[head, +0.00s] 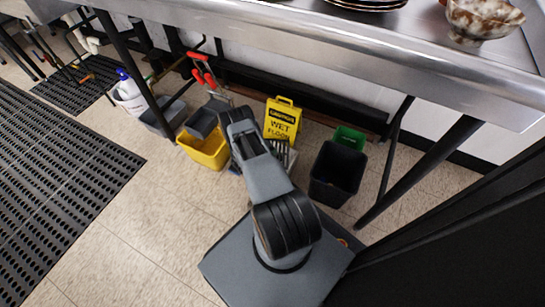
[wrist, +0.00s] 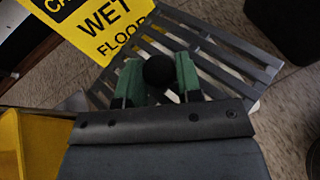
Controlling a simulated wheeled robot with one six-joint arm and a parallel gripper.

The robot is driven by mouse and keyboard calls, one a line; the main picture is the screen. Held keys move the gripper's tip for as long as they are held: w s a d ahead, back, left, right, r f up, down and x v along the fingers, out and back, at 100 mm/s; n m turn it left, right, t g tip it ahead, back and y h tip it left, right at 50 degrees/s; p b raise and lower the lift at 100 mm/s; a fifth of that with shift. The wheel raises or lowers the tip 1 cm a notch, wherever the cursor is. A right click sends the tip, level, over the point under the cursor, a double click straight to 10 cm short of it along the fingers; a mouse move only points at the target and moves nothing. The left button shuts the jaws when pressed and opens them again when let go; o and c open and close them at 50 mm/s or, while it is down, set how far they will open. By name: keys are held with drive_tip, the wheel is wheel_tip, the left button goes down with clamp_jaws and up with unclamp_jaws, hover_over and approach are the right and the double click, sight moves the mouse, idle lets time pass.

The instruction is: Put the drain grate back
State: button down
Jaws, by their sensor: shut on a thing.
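The drain grate (wrist: 225,50), a grey slatted metal panel, lies under my gripper in the wrist view. My gripper (wrist: 158,75) has green fingers on either side of a round black knob, which stands in front of the slats. The fingers are shut on this knob, which appears to belong to the grate. In the head view part of the grate (head: 290,158) shows just right of my arm, which hides the rest and my gripper. Whether the grate touches the floor is unclear. The drain opening is not visible in either view.
A yellow wet floor sign (head: 283,119) stands just behind the grate. A yellow mop bucket (head: 205,153) is on the left, a black bin (head: 337,174) on the right with a green container (head: 350,137) behind. The steel counter (head: 330,40) overhangs; its legs flank the area.

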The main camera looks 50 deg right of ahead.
drive_tip(key=shift+w+d+f+b, duration=0.15)
drive_tip(key=shift+d+f+b, duration=0.25)
drive_tip(key=shift+d+f, duration=0.15)
drive_tip(key=shift+w+d+f+b, duration=0.15)
drive_tip(key=shift+d+f+b, duration=0.25)
drive_tip(key=shift+f, duration=0.25)
drive_tip(key=f, duration=0.1)
drive_tip(key=f+b, duration=0.2)
drive_tip(key=shift+d+f, duration=0.15)
drive_tip(key=shift+d, duration=0.1)
drive_tip(key=shift+f, duration=0.1)
drive_tip(key=shift+f, duration=0.5)
drive_tip(key=c, duration=0.8)
unclamp_jaws()
drive_tip(key=shift+r, duration=0.1)
